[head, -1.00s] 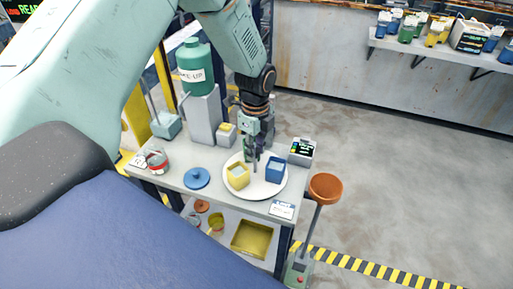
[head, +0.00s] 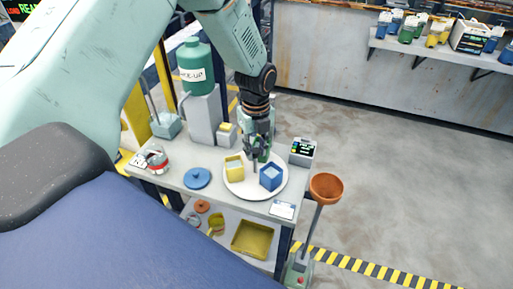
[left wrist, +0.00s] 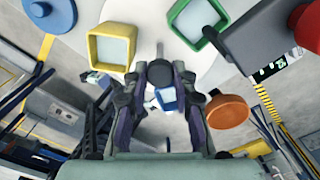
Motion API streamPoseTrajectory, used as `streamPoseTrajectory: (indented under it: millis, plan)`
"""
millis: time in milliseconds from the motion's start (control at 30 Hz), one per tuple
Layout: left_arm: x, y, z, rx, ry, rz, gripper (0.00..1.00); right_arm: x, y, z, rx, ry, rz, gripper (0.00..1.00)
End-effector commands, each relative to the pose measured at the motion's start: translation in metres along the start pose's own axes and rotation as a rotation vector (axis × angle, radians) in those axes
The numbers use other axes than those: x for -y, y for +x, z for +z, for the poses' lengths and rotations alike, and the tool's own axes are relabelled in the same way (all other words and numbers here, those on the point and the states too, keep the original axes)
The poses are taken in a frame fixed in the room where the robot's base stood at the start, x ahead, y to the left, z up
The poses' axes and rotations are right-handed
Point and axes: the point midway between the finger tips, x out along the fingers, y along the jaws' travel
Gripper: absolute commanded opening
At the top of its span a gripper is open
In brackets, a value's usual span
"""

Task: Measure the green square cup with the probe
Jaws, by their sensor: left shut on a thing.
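The white round plate (head: 240,189) bears a yellow square cup (head: 234,170), a blue square cup (head: 270,178) and the green square cup, mostly hidden behind my gripper in the head view. In the left wrist view the green cup (left wrist: 195,20) is right of the yellow cup (left wrist: 113,47). My left gripper (head: 257,150) is over the plate's far part, shut on the thin grey probe (left wrist: 160,50). The probe points down between the yellow and green cups, outside both in the wrist view. Whether its tip touches the plate I cannot tell. My right gripper is out of view.
A small meter with a lit display (head: 302,148) stands right of the plate. A blue lid (head: 197,178) lies left of it. A label card (head: 283,210) is at the front. An orange bowl (head: 326,186) on a stand is beside the cart. A green bottle (head: 195,62) stands behind.

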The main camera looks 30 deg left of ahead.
Motion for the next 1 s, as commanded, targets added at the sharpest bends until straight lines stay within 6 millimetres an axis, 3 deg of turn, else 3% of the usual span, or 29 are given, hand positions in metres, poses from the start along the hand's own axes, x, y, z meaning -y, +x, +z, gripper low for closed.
streamPoseTrajectory:
  millis: [833,867,1000]
  plan:
    - [0.0055,-0.0063,0.0053,0.014,0.072,-0.016,0.00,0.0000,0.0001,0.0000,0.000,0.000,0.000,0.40]
    - [0.0055,-0.0063,0.0053,0.014,0.072,-0.016,0.27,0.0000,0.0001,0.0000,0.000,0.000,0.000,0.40]
    - [0.0048,-0.0054,0.0045,0.012,0.071,-0.014,0.39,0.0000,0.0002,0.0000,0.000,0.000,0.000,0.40]
